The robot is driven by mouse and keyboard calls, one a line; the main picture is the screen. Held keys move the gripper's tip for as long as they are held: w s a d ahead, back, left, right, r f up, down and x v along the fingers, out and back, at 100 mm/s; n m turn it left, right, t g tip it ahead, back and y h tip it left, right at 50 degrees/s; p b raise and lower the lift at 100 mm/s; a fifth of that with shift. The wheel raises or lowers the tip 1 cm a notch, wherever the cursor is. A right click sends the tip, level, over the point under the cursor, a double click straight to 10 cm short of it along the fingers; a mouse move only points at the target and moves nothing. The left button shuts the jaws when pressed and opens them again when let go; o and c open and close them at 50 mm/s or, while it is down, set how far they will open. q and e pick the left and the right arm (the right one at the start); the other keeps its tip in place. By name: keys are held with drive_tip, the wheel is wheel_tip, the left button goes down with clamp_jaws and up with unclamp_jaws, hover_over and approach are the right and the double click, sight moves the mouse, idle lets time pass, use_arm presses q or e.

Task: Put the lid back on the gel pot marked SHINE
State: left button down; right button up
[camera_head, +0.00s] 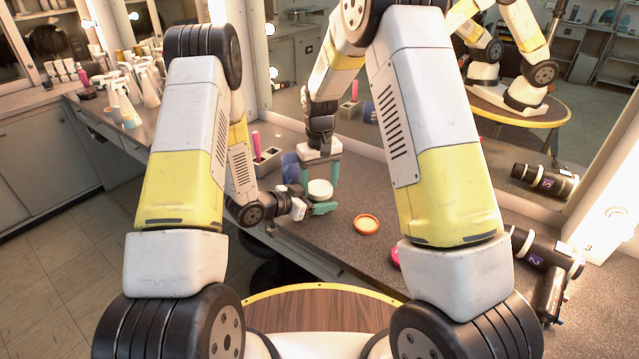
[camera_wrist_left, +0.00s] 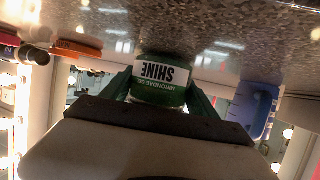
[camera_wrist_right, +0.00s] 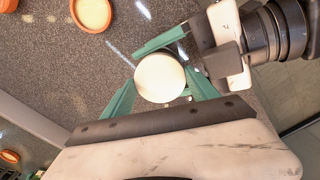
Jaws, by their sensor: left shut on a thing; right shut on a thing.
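The green pot marked SHINE (camera_wrist_left: 165,80) shows upside down in the left wrist view, between the green fingers of my left gripper (camera_wrist_left: 160,92). My left gripper (camera_head: 316,207) comes in low from the left in the head view, shut on the pot's sides. The round white lid (camera_wrist_right: 160,78) is between the green fingers of my right gripper (camera_wrist_right: 160,88), which reaches down from above. In the head view the lid (camera_head: 319,188) lies over the pot and hides most of it. I cannot tell whether the lid touches or is seated on the pot's rim.
An orange-rimmed round dish (camera_head: 366,224) lies on the grey counter to the right. A pink round thing (camera_head: 395,256) is partly hidden by my arm. A blue cup (camera_head: 290,165) and a grey holder (camera_head: 266,160) stand behind. Dark cylinders (camera_head: 545,250) lie at the right.

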drive_tip(key=shift+m, duration=0.4)
drive_tip(key=o, duration=1.3)
drive_tip(key=shift+a, duration=0.1)
drive_tip(key=shift+r, duration=2.35)
